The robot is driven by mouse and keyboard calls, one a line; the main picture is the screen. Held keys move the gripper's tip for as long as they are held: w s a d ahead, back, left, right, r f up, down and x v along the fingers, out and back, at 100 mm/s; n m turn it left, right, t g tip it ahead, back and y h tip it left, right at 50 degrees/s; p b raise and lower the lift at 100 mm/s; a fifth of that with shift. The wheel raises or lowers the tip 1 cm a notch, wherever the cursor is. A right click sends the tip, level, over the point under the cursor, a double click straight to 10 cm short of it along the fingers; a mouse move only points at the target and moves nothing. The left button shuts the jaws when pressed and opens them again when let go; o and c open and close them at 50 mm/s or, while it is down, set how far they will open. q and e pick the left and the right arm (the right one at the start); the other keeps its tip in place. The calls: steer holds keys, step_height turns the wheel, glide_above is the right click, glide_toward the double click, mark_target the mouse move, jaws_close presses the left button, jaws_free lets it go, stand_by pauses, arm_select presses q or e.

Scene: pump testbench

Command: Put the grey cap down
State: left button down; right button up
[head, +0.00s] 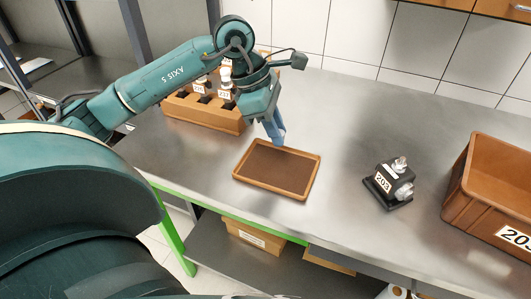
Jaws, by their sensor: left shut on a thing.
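My left gripper (279,138) comes down from the upper left, with its fingers pointing down near the back edge of the brown tray (275,170). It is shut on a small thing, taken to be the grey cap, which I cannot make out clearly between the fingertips. I cannot tell how high the fingertips are above the tray or table. The tray is shallow, has a lighter orange-brown rim, and looks empty. My right gripper is not in view.
A black pump unit labelled 202 (389,185) sits right of the tray. A large orange-brown crate (475,180) stands at far right. The steel table (345,125) is clear between them.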

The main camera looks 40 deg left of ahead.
mark_target(282, 169)
arm_select(q)
step_height(282, 169, down, 8)
steer(key=shift+r, duration=0.25)
steer(key=shift+f, duration=0.2)
steer(key=c, duration=1.3)
jaws_free()
steer(key=shift+o, duration=0.2)
steer(key=shift+r, duration=0.4)
steer(key=v, duration=1.1)
steer(key=shift+r, duration=0.3)
steer(key=shift+s+a, duration=0.1)
